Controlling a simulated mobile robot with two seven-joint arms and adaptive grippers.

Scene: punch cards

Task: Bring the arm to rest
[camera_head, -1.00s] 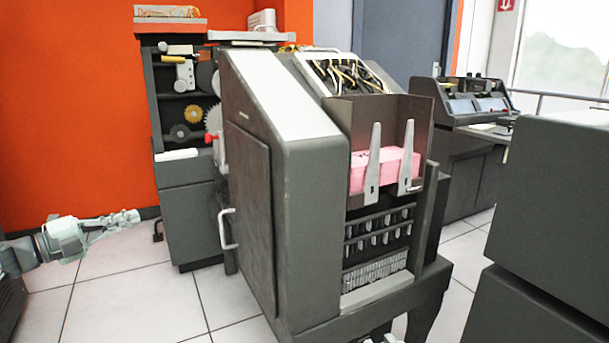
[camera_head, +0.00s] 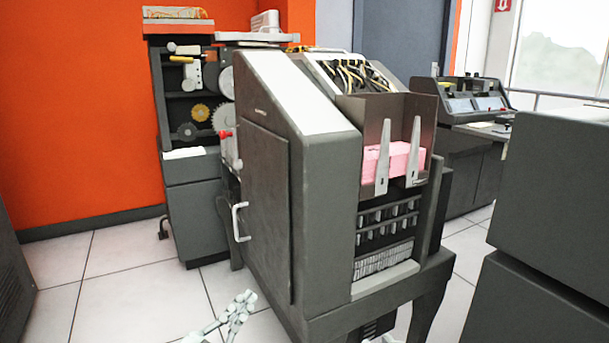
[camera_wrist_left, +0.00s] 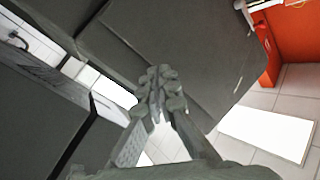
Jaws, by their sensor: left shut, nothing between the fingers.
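My left gripper (camera_head: 240,303) is pale grey and shows low in the head view, in front of the lower left side of the grey card machine (camera_head: 265,200). Its fingers are together and hold nothing. The left wrist view shows the closed fingers (camera_wrist_left: 160,85) from behind, with dark grey panels beyond them. They appear apart from the machine. A pale sliver at the bottom edge of the head view may be part of my right gripper; too little shows to tell its state.
The machine has a side door handle (camera_head: 239,222) and a hopper with pink cards (camera_head: 400,160). A dark cabinet (camera_head: 545,230) stands at the right, and another dark unit (camera_head: 14,275) at the left edge. Tiled floor (camera_head: 120,295) is clear at the lower left.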

